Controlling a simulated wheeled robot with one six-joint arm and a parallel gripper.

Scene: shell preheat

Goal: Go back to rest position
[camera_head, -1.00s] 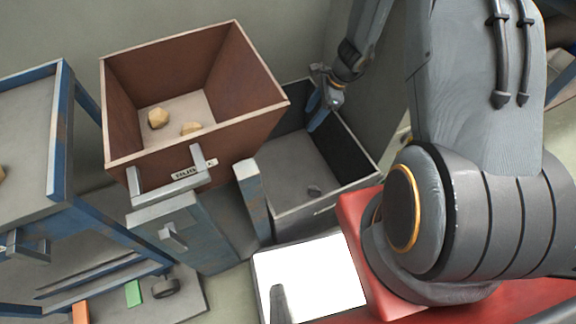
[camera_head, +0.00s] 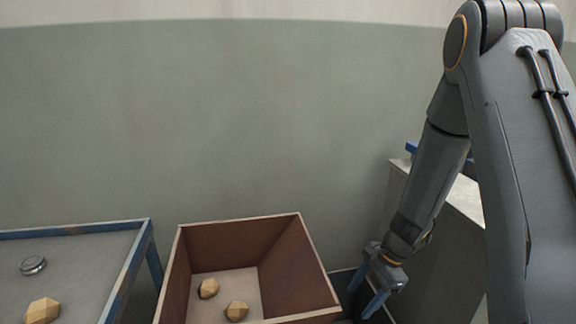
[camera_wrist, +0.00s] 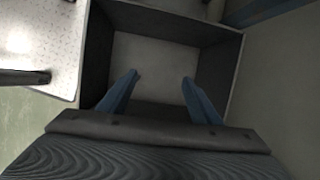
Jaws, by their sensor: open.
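My gripper (camera_head: 366,297) hangs at the lower right of the head view, pointing down over the dark grey bin (camera_head: 345,281). Its two blue fingers are apart with nothing between them. In the wrist view my gripper (camera_wrist: 160,88) is open above the same dark bin (camera_wrist: 185,22), whose pale floor shows between and beyond the fingers. No object shows on that part of the floor.
A brown-walled bin (camera_head: 287,262) with two tan lumps (camera_head: 208,288) stands left of my gripper. A grey cabinet (camera_head: 440,215) stands right, behind my arm.

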